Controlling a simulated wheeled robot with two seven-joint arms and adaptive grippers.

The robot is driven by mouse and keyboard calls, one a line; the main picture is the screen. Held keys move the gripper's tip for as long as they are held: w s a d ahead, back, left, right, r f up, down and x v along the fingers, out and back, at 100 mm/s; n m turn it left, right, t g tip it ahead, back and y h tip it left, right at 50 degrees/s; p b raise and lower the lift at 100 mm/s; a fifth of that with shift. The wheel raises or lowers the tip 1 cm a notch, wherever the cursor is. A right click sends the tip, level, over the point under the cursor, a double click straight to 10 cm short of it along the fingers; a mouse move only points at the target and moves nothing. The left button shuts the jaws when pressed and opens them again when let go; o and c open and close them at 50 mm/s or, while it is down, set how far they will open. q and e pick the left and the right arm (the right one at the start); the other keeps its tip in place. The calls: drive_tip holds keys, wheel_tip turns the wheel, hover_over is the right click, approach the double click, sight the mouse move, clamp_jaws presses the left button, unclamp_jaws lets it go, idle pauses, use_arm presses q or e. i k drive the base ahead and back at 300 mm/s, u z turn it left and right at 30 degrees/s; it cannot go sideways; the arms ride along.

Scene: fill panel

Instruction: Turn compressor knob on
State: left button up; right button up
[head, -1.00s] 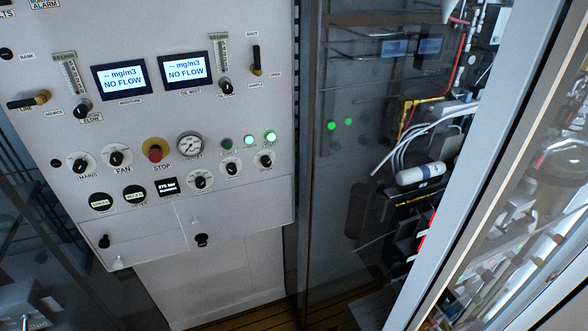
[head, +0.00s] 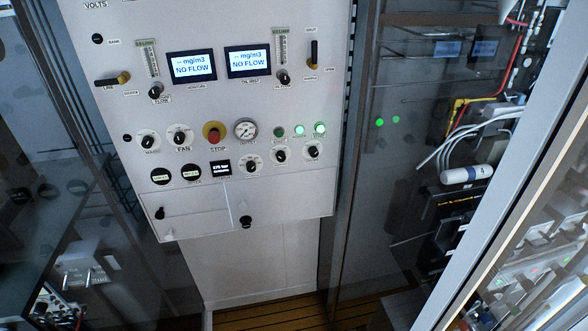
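The light grey control panel (head: 232,225) stands upright left of centre in the head view. Its lower rows hold several black rotary knobs on white round plates: a left one (head: 148,141), the FAN knob (head: 179,137), and a group at right with a lower knob (head: 250,165), a middle knob (head: 281,154) and a right knob (head: 313,151). I cannot read which one is marked compressor. A red STOP button (head: 214,135) on a yellow ring sits beside a round gauge (head: 246,130). Neither of my grippers is in view.
Two screens (head: 192,67) (head: 248,61) read NO FLOW. A green lamp (head: 320,129) glows above the right knob. Dark glass-like panels (head: 370,190) and a slanted grey frame post (head: 510,160) stand at right. Slatted wooden floor (head: 270,315) shows below the panel.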

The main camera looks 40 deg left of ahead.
sight(281, 156)
drive_tip(key=u, duration=0.05)
drive_tip(key=k, duration=0.7)
drive_tip(key=u, duration=1.05)
drive_tip(key=i, duration=0.5)
drive_tip(key=z, duration=0.1)
